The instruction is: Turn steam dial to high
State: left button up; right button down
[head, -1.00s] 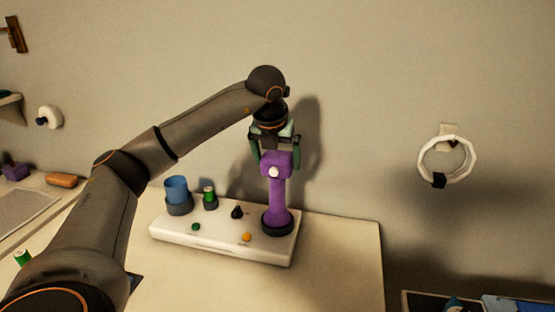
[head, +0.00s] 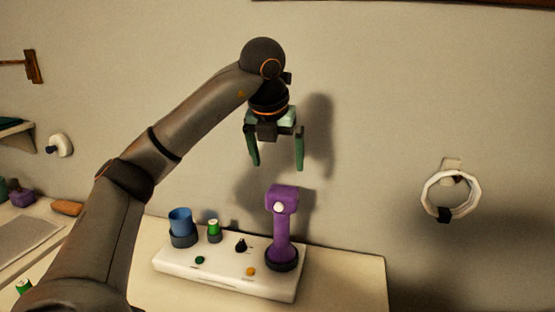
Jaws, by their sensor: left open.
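A white steamer base (head: 225,273) sits on the counter. On it are a black knob (head: 241,245), a green button (head: 200,260) and an orange button (head: 251,271). I cannot tell from any label which one is the steam dial. A purple steamer head (head: 281,225) stands upright in a dark round holder at the base's right end. My left gripper (head: 276,166) is open and empty, pointing down, above the purple steamer head and apart from it. My right gripper is not in view.
A blue cup (head: 181,222) and a green spool (head: 213,230) stand at the back left of the base. A white ring (head: 450,196) hangs on the wall at right. The countertop (head: 345,283) right of the base is clear.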

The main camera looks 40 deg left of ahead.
aim_at(241, 247)
jog(key=k, duration=1)
